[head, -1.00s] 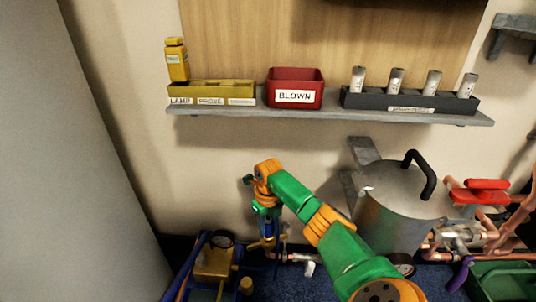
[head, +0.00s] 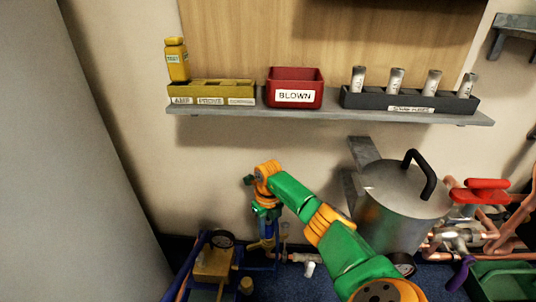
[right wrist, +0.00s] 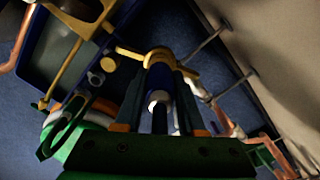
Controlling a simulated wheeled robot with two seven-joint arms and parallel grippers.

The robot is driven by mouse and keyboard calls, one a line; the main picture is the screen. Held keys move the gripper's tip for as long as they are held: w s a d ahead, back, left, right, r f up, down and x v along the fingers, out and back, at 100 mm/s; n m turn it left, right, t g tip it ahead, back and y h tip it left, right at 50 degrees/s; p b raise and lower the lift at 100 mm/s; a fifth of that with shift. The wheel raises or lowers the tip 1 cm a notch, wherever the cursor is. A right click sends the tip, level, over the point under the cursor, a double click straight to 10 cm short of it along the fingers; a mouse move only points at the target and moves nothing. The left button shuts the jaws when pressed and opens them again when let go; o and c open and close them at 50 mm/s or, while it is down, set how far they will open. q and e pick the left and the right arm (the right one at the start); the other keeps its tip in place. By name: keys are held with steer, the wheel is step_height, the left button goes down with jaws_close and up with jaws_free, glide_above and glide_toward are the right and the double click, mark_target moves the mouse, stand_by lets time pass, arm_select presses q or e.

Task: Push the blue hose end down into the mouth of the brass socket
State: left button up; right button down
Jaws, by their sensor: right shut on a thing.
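My right gripper (head: 266,222) points down in front of the wall and is shut on the blue hose end (right wrist: 160,86). In the right wrist view, the hose end sits between the fingers (right wrist: 161,80), with a pale ring at its near end. The brass socket (right wrist: 158,56), with a brass side handle, lies directly beyond the hose end and lines up with it closely. The hose's far tip meets or overlaps the socket's mouth, and I cannot tell how deep it sits. In the head view, the fingers and arm largely hide this joint. My left gripper is not in view.
A steel pot (head: 385,215) and copper pipes (head: 515,235) stand close on the right. A shelf (head: 330,114) with a red bin (head: 294,76) is above.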

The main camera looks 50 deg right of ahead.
mark_target(268, 219)
steer(key=shift+f+b, duration=0.6)
steer(key=shift+f, duration=0.15)
steer(key=shift+c, duration=2.1)
jaws_free()
step_height(268, 219, up, 8)
steer(key=p, duration=0.7)
steer(key=shift+f+p, duration=0.25)
steer(key=shift+p, duration=0.1)
steer(key=shift+f, duration=0.2)
